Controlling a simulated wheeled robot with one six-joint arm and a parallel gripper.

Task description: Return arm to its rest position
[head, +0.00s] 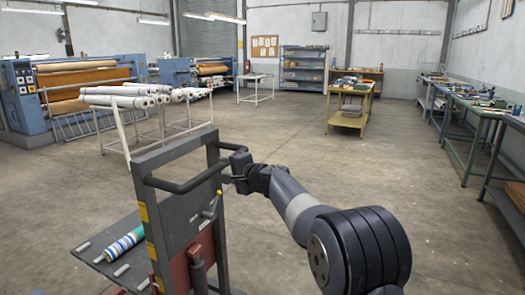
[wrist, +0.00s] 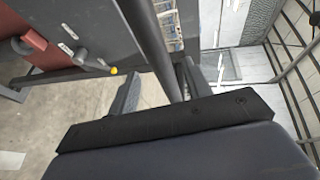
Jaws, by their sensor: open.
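My arm reaches forward from the lower right in the head view. My gripper (head: 232,178) is at the right side of a dark grey cart frame (head: 165,158), close to its bar handle (head: 196,182). In the wrist view my gripper (wrist: 160,70) is open, with one finger on each side of a dark grey bar (wrist: 147,30). The bar runs between the fingers; I cannot tell whether either finger touches it. No object is held shut in the jaws.
The cart has a low deck (head: 90,255) with a striped roll (head: 124,244) on it. A rack of white rolls (head: 140,97) stands behind. Calender machines (head: 70,90) are at left, a yellow table (head: 350,100) at back, green benches (head: 480,120) at right. The middle floor is clear.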

